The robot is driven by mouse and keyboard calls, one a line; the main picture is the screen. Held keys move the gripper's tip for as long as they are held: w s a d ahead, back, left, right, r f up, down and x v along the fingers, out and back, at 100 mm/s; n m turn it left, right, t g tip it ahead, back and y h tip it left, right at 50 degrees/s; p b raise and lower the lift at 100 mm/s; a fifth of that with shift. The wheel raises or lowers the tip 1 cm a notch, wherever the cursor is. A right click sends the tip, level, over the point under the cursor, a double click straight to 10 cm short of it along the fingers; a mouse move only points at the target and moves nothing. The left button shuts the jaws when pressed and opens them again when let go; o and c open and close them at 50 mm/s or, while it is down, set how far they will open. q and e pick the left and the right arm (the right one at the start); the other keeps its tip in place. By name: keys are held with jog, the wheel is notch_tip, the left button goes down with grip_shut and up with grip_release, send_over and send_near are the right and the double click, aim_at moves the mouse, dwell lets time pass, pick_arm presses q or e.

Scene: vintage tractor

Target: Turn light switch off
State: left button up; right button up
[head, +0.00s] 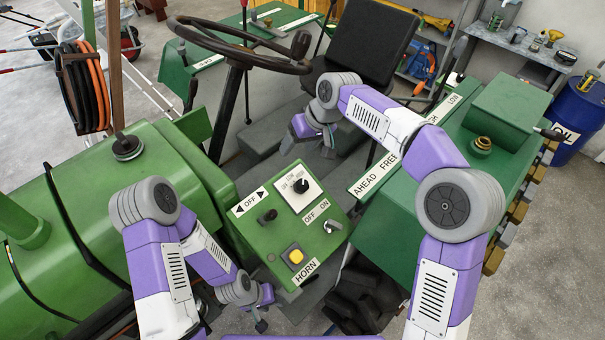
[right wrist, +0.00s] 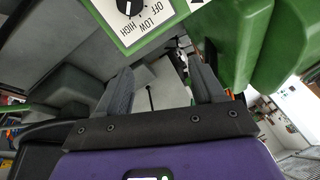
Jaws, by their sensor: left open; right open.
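The green control panel (head: 276,238) stands in the middle of the head view. It carries a black rotary knob (head: 301,186) on a white plate marked OFF, LOW and HIGH; I cannot tell its setting. A silver toggle switch (head: 332,226) sits by an OFF/ON label. No label reads "light". The knob also shows at the top of the right wrist view (right wrist: 129,5). My right gripper (head: 309,147) is open and empty, beyond the panel's far edge, apart from the knob. My left gripper (head: 264,309) is open and empty, below the panel's near left side, touching no switch.
The panel also has a black lever (head: 268,216) by an arrowed OFF label and a yellow horn button (head: 295,256). The steering wheel (head: 238,45) and black seat (head: 371,38) lie beyond. Green tractor bodywork (head: 75,235) flanks the left; a green housing (head: 400,228) flanks the right.

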aim_at(303, 185)
jog(key=f+h, duration=0.1)
jog(key=s+f+n+g+h, duration=0.1)
jog(key=d+f+g+h+p, duration=0.1)
jog(key=f, duration=0.1)
jog(key=shift+s+f+n, duration=0.1)
jog(key=shift+s+n, duration=0.25)
jog(key=shift+n, duration=0.05)
jog(key=shift+s+d+f+g+h, duration=0.2)
jog(key=shift+g+h, duration=0.1)
jog(key=shift+h, duration=0.1)
jog(key=f, duration=0.7)
jog(key=shift+s+a+f, duration=0.2)
jog(key=shift+a+f, duration=0.05)
jog(key=shift+f, duration=0.05)
jog(key=c, duration=1.1)
